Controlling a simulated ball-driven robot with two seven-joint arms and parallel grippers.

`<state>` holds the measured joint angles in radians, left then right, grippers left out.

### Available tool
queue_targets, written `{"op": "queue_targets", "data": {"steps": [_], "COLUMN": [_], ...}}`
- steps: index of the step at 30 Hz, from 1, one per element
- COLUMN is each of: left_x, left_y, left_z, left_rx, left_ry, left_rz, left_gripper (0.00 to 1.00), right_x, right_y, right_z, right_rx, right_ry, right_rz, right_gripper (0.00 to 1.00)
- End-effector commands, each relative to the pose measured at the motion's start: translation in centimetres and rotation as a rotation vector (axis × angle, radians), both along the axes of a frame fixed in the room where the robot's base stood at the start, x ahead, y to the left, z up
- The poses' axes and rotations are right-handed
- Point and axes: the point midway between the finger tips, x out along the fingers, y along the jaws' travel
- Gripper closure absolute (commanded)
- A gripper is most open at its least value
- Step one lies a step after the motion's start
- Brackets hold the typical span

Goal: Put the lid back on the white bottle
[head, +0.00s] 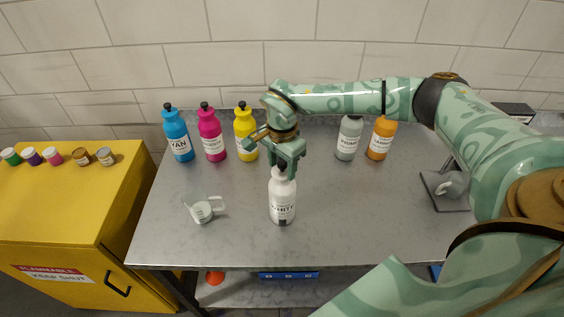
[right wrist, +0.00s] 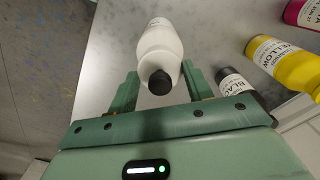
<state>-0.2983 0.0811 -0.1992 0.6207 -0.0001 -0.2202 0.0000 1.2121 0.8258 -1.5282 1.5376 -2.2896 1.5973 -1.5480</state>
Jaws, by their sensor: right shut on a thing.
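The white bottle (head: 283,206) stands upright near the middle of the metal table, below my right gripper (head: 284,172). In the right wrist view the white bottle (right wrist: 161,43) runs between the two fingers of my right gripper (right wrist: 160,75). They are shut on its upper part, at the shoulder. A black lid (right wrist: 160,83) shows at the bottle's mouth, between the fingers. I cannot tell whether it is fully seated. In the head view the lid is hidden by the gripper. My left gripper is not in view.
Blue (head: 177,137), magenta (head: 211,137) and yellow (head: 245,137) bottles stand behind on the left; grey (head: 348,140) and orange (head: 381,140) ones on the right. A black bottle (right wrist: 239,87) shows in the wrist view. The front table edge (head: 220,267) is clear.

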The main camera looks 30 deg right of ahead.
Motion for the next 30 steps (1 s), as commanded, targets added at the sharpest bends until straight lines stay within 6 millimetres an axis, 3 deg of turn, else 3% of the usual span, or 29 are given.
{"op": "queue_targets", "data": {"steps": [30], "left_x": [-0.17], "left_y": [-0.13], "left_z": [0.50], "left_rx": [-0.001], "left_ry": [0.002], "left_rz": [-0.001], "left_gripper": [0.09], "right_x": [0.05], "right_y": [0.06], "right_z": [0.09], "right_rx": [0.000], "right_ry": [0.000], "right_rz": [0.000], "right_gripper": [0.71]}}
